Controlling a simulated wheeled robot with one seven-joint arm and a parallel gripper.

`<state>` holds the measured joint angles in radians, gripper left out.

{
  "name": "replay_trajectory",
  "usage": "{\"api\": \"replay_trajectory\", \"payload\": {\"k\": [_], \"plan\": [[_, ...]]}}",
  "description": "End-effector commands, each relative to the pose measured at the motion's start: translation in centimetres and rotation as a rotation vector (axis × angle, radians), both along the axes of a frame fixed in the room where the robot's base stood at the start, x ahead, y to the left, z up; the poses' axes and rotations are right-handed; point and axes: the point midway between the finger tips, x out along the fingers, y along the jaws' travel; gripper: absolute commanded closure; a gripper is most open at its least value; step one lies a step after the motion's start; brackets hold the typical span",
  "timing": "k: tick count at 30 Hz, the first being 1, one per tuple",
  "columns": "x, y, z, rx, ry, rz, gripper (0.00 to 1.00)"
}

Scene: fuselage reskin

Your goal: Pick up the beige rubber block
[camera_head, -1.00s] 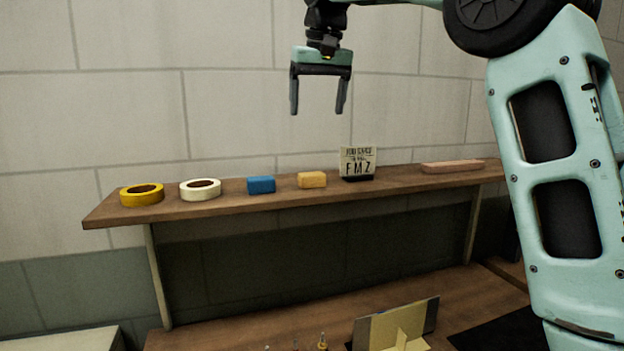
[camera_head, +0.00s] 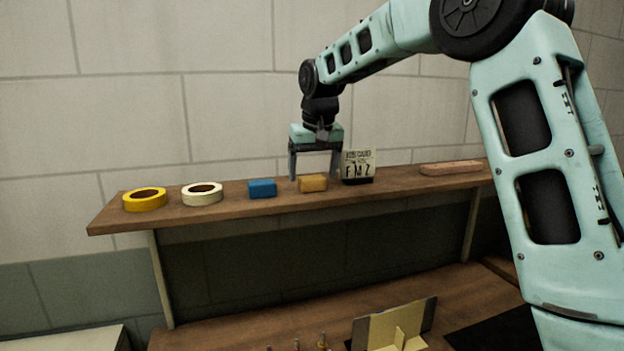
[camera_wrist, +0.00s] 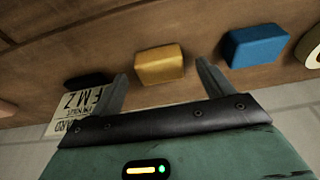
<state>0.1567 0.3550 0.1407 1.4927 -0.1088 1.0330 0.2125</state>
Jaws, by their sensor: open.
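The beige block (camera_head: 312,183) sits on the wooden shelf, between a blue block and a small lettered card. It looks yellow-tan. In the wrist view the beige block (camera_wrist: 160,64) lies ahead of the gap between my fingers. My gripper (camera_head: 314,176) is open and empty, pointing down just above and behind the block. Its fingers reach close to the block's height. In the wrist view my gripper (camera_wrist: 160,82) has one finger on each side of the block's near edge, with no visible contact.
The blue block (camera_head: 262,188) is left of the beige block; the card (camera_head: 358,166) stands close on its right. White tape (camera_head: 202,194), yellow tape (camera_head: 145,199) and a pinkish bar (camera_head: 450,168) share the shelf (camera_head: 240,212). A wall stands behind.

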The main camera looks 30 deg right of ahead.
Motion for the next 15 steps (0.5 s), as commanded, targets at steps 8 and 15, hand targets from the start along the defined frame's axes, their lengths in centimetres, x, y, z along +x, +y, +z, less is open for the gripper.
{"api": "replay_trajectory", "payload": {"k": [8, 15], "plan": [[0.6, -0.1, -2.2, -0.001, -0.001, 0.0, 0.2], [0.6, -0.1, -2.3, 0.0, -0.001, 0.0, 0.37]]}}
